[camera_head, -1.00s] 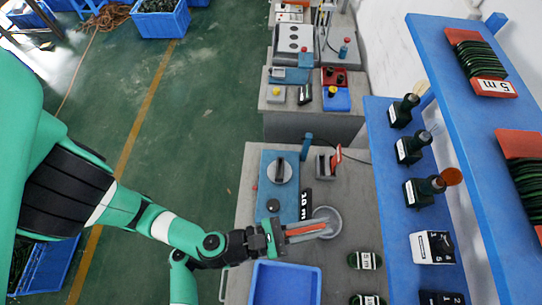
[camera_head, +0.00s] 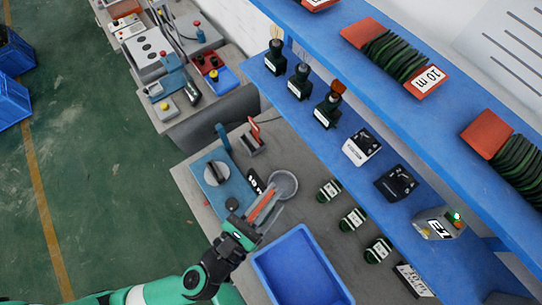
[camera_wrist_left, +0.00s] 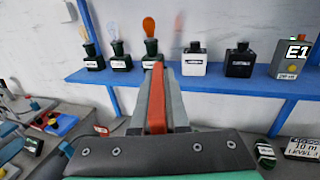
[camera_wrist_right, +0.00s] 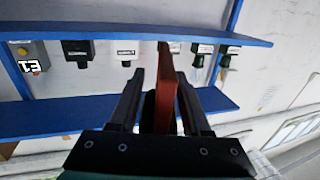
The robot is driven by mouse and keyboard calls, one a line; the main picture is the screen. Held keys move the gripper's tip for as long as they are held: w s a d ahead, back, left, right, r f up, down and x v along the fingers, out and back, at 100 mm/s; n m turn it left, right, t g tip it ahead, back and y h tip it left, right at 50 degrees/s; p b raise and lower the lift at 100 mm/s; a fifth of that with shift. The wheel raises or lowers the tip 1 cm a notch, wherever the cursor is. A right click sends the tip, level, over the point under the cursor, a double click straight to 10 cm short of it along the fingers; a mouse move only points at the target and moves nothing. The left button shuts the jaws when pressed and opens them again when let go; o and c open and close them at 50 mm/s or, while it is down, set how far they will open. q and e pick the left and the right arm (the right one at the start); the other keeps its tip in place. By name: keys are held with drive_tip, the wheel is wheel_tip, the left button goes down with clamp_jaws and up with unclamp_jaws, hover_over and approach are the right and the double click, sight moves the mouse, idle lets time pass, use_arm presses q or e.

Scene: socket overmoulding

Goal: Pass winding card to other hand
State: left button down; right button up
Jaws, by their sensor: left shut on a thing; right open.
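My left gripper (camera_head: 264,213) is shut on a flat red card (camera_head: 263,206), held above the bench near a round grey dish (camera_head: 284,183). In the left wrist view the card (camera_wrist_left: 156,100) stands edge-on between the fingers. My right gripper (camera_wrist_right: 168,100) shows only in its own wrist view. Its fingers are apart, with an upright red card-like piece (camera_wrist_right: 181,88) and something dark between them; I cannot tell whether they touch it. The right gripper is outside the head view. More red-ended cards wound with dark green cable (camera_head: 395,60) lie on the upper shelf.
A blue tray (camera_head: 262,276) stands just right of the left gripper. Several green coils (camera_head: 352,220) lie on the bench beyond it. Blue shelves (camera_head: 440,115) with bottles and boxes bound the right side. A blue fixture plate (camera_head: 220,190) lies behind the gripper.

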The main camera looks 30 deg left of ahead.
drive_tip(key=shift+w, duration=0.35)
clamp_jaws()
idle(1.2)
use_arm(q)
drive_tip(key=c, duration=0.8)
unclamp_jaws()
drive_tip(key=shift+c, duration=0.2)
